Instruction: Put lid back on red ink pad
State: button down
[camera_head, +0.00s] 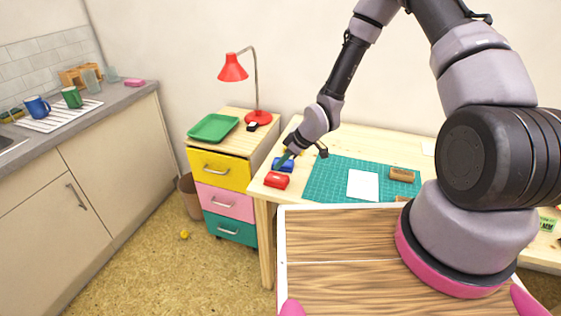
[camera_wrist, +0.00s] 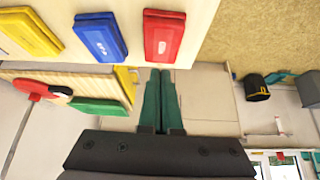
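The red ink pad (camera_head: 277,181) lies near the left front corner of the desk, with a small white label on top; it also shows in the wrist view (camera_wrist: 163,38). I see no separate red lid, and cannot tell whether one is on the pad. My gripper (camera_head: 285,158) is over the desk's left end, by the blue ink pad (camera_head: 283,165). In the wrist view, my gripper's green fingers (camera_wrist: 160,73) lie close together with nothing visible between them. Their tips appear just below the red pad's edge in the picture, apparently without touching it.
The blue pad (camera_wrist: 101,36) and a yellow pad (camera_wrist: 29,32) line up beside the red one. A green cutting mat (camera_head: 325,182) with white paper (camera_head: 363,185) lies right of them. A drawer cabinet (camera_head: 220,168) with a green tray (camera_head: 213,128) and red lamp (camera_head: 233,69) stands left.

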aim_at(275, 177)
jog(key=shift+f, duration=1.9)
jog(key=shift+r, duration=0.1)
jog(key=shift+r, duration=3.45)
